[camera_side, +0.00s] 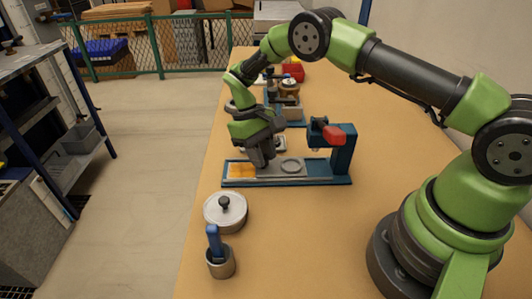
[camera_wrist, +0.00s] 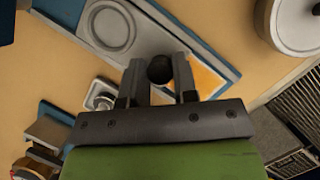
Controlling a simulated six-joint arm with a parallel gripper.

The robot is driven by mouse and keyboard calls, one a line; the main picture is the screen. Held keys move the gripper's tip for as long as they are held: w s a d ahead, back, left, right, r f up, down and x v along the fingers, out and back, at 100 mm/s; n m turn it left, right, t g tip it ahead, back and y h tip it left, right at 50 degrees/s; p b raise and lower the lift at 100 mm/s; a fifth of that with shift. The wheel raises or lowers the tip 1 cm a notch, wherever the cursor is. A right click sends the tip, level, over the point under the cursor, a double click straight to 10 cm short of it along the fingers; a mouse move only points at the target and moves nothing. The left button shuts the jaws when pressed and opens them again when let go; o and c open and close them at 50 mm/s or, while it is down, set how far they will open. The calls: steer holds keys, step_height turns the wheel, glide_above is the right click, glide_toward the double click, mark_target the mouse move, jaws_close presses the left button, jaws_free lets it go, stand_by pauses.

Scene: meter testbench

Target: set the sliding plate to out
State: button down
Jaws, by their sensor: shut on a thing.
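The sliding plate (camera_side: 292,168) is a grey plate with a round ring recess, lying on a blue base (camera_side: 335,181). In the wrist view the plate (camera_wrist: 112,28) shows at the upper left. An orange patch (camera_side: 240,170) is at the left end of the base; in the wrist view it lies to the right of my fingers (camera_wrist: 207,77). My gripper (camera_side: 263,164) points down at the plate between the orange patch and the ring. In the wrist view my gripper (camera_wrist: 159,82) is shut on a dark round knob (camera_wrist: 160,69). The knob is hidden in the side view.
A blue stand with a red part (camera_side: 334,134) rises at the base's right end. A lidded metal pot (camera_side: 225,213) and a cup with a blue handle (camera_side: 220,261) stand in front. More devices (camera_side: 288,100) stand behind. The table's right side is mostly clear.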

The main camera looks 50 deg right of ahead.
steer(key=c, duration=0.9)
jaws_free()
steer(key=v, duration=1)
